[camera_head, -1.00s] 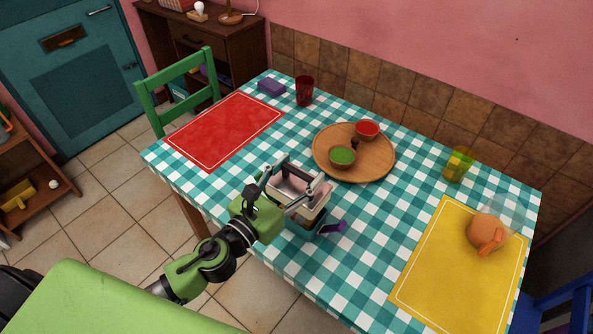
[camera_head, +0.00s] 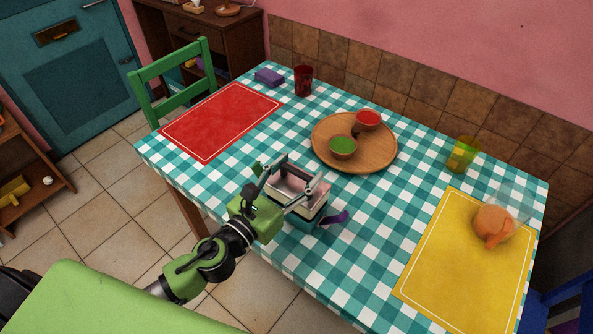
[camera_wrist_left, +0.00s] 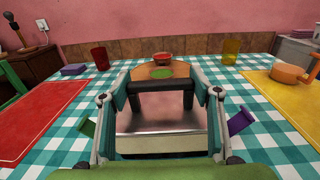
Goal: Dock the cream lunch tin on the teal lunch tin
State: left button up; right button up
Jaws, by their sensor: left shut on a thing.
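The cream lunch tin (camera_head: 296,189), with a pinkish metallic top, is between the fingers of my left gripper (camera_head: 293,181), near the table's front edge. The tin's top also shows in the left wrist view (camera_wrist_left: 160,121), with a dark bar across its far side. The teal lunch tin (camera_head: 304,224) stands on the checked cloth right below the cream one, mostly hidden by it and the gripper. I cannot tell whether the tins touch. My right gripper is not in view.
A round wooden board (camera_head: 378,155) with a green bowl (camera_head: 343,147) and a red bowl (camera_head: 368,119) lies behind the tins. A red mat (camera_head: 220,120) is left, a yellow mat (camera_head: 460,260) with an orange pot (camera_head: 493,222) right. Cloth beside the tins is clear.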

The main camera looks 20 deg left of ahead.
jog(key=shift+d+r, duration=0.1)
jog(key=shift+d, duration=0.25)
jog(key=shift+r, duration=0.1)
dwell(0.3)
pick_arm(q)
jog(key=shift+f+b, duration=0.4)
jog(key=shift+f, duration=0.2)
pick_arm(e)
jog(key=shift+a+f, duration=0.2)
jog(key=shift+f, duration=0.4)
pick_arm(q)
jog(key=o, duration=1.6)
jog(key=shift+r, duration=0.1)
jog(key=shift+c, duration=0.2)
